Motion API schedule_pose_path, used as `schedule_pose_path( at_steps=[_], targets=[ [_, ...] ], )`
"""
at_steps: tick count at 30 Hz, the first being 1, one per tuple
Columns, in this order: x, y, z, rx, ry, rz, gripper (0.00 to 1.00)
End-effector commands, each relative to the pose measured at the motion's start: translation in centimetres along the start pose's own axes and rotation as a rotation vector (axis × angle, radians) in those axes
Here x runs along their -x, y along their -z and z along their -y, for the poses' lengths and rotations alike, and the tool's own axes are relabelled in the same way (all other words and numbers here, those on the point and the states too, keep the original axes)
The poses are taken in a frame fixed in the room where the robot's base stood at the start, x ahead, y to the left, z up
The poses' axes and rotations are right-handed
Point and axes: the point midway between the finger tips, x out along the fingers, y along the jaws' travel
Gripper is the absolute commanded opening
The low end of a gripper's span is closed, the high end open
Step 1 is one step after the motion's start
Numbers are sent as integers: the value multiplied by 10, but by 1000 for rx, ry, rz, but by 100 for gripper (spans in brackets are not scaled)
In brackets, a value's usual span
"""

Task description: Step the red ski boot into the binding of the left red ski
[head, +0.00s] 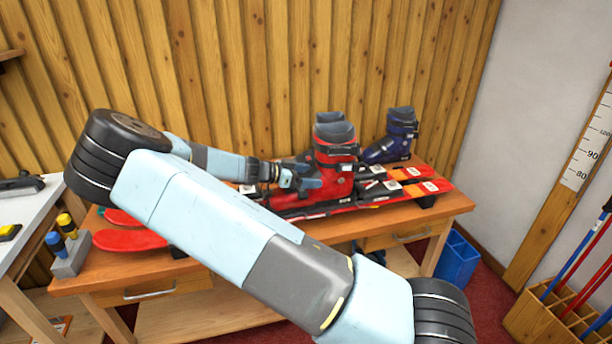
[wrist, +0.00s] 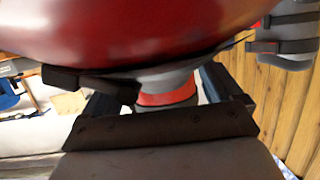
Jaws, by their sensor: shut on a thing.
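The red ski boot (head: 335,160), with a grey liner and black buckles, stands upright over the pair of red skis (head: 400,190) on the bench. My gripper (head: 300,181) is at the boot's left side in the head view and is shut on it. In the wrist view the red shell of the boot (wrist: 150,30) fills the top, and my gripper (wrist: 165,92) is below it. Black binding parts show beside the boot. My arm hides the middle of the skis, and I cannot tell whether the sole touches the ski.
A blue boot (head: 390,137) stands behind on the wooden bench (head: 450,200). The red ski tips (head: 128,240) lie at the left, near a grey holder (head: 70,258) with blue and yellow handled tools. The plank wall (head: 240,60) is close behind. A blue bin (head: 457,260) stands on the floor.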

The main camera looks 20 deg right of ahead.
Motion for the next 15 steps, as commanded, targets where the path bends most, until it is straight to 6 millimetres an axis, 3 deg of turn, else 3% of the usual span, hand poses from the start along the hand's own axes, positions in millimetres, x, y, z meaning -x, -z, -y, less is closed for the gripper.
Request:
schedule_pose_path(
  at_steps=[11,12,15],
  targets=[
    [0,1,0,-1,0,-2,8],
    [0,1,0,-1,0,-2,96],
    [0,1,0,-1,0,-2,100]
  ],
)
